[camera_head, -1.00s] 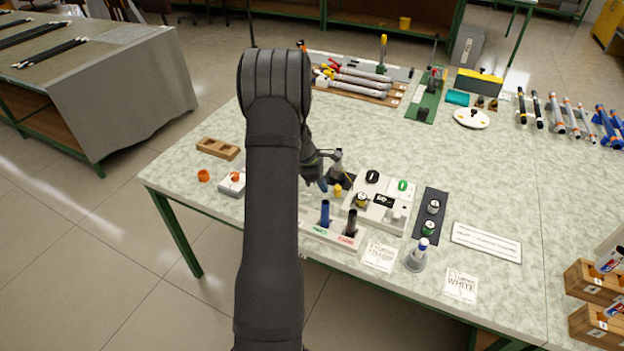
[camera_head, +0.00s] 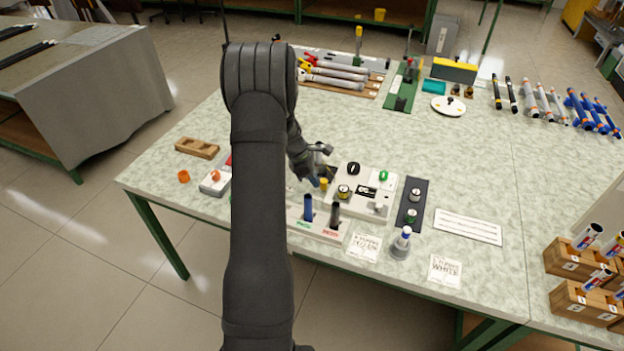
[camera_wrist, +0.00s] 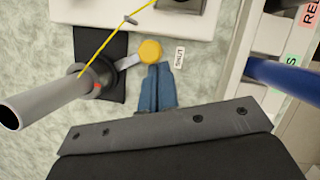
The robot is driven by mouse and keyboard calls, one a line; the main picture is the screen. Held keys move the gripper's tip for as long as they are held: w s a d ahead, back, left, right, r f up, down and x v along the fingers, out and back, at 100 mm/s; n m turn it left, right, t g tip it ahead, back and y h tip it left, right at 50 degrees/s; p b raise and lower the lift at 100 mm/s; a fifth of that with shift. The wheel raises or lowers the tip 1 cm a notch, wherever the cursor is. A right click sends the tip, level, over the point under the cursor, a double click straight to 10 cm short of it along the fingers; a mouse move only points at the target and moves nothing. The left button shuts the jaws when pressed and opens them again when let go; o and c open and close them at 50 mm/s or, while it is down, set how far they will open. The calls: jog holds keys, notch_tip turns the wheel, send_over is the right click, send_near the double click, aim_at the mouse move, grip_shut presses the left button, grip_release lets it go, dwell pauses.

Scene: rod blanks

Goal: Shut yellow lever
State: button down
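The yellow lever's round knob (camera_wrist: 151,51) sits on the end of a short metal arm (camera_wrist: 128,62) in the wrist view. The arm joins a dark pivot by a grey cylinder (camera_wrist: 40,104) on a black plate. The yellow knob also shows in the head view (camera_head: 323,184). A white SHUT label (camera_wrist: 180,54) lies just right of the knob. My gripper (camera_wrist: 158,68) has its blue fingertips together, with nothing seen between them. The tips are right beside the knob; I cannot tell whether they touch it. It also shows in the head view (camera_head: 314,181).
A white panel (camera_head: 372,207) with knobs stands right of the lever. A holder with a blue rod (camera_head: 308,207) and a dark rod (camera_head: 334,214) stands in front. A grey box with an orange button (camera_head: 216,176) is at left.

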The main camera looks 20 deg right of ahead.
jog(key=shift+s, duration=0.1)
jog(key=a, duration=0.1)
jog(key=w+a, duration=0.1)
jog(key=a, duration=0.1)
jog(key=shift+a, duration=0.3)
jog(key=v, duration=1)
jog(key=shift+s+a, duration=0.15)
jog(key=shift+a, duration=0.1)
jog(key=shift+f, duration=0.1)
jog(key=x, duration=0.9)
jog(key=shift+d+f, duration=0.15)
jog(key=d, duration=0.2)
jog(key=shift+s+d+f, duration=0.15)
jog(key=shift+d+f, duration=0.1)
jog(key=shift+s+d, duration=0.25)
jog(key=shift+d, duration=0.55)
